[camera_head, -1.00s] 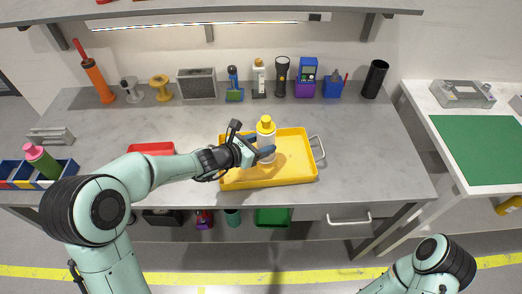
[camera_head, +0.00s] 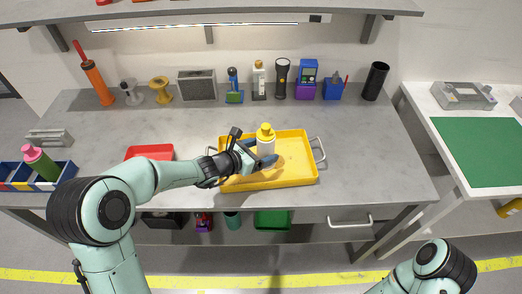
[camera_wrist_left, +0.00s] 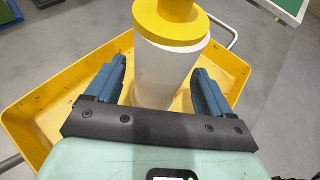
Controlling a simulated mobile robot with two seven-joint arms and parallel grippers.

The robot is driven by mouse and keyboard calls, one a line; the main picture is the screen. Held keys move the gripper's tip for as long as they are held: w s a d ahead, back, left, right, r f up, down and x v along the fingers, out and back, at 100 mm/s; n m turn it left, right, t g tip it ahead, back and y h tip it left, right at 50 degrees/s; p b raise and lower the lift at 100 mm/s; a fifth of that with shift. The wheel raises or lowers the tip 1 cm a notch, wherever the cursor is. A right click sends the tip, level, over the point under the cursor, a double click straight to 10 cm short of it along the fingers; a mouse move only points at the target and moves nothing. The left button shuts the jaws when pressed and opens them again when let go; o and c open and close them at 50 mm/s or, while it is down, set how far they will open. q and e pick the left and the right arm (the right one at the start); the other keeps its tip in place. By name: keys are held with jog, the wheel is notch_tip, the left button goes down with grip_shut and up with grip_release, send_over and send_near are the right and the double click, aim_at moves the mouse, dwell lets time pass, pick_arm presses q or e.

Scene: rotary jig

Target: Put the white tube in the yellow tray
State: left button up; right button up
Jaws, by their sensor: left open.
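The white tube (camera_head: 266,147) with a yellow cap stands upright in the yellow tray (camera_head: 295,172) on the grey workbench. It also shows in the left wrist view (camera_wrist_left: 163,72), with the tray (camera_wrist_left: 48,101) around it. My left gripper (camera_head: 268,153) is open, with its blue fingers on either side of the tube. In the left wrist view the left gripper (camera_wrist_left: 160,88) shows gaps between its fingers and the tube. The tube's base is partly hidden by the gripper in the wrist view. My right gripper is not in view; only part of the right arm shows.
A red tray (camera_head: 150,153) lies left of the yellow tray, partly behind my left arm. Several items line the back of the bench, including a black flashlight (camera_head: 281,78) and a black cup (camera_head: 375,81). The bench right of the yellow tray is clear.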

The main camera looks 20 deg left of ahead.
pick_arm(q)
jog(key=shift+s+a+r, duration=0.1)
jog(key=shift+r, duration=0.15)
jog(key=v, duration=1.1)
jog(key=shift+s+a+p, duration=0.2)
jog(key=shift+s+p, duration=0.1)
jog(key=shift+p, duration=0.15)
